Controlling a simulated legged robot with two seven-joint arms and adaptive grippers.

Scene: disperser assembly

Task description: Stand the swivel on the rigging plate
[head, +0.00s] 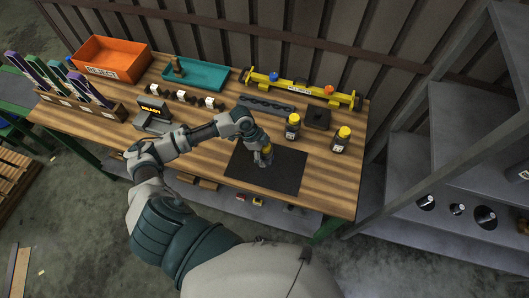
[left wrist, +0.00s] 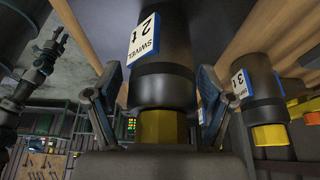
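Two dark cylindrical swivels with yellow tops, a left one (head: 293,126) and a right one (head: 341,141), stand upright near the right end of the bench. My left gripper (head: 263,158) is over the black flat plate (head: 285,172), at the front of the bench. I take this plate for the rigging plate. The left wrist view appears upside down. There the swivel marked 2 t (left wrist: 164,75) shows between my spread fingers, with a gap at its left side; contact at the right cannot be told. A swivel marked 3 t (left wrist: 266,100) stands beside it. My right gripper is out of view.
A dark square block (head: 317,118) sits between the swivels. A yellow beam (head: 303,88) and a dark bar (head: 266,105) lie behind. An orange bin (head: 110,60), a teal tray (head: 194,73) and a rack (head: 80,103) fill the left. Grey shelving (head: 455,200) stands right of the bench.

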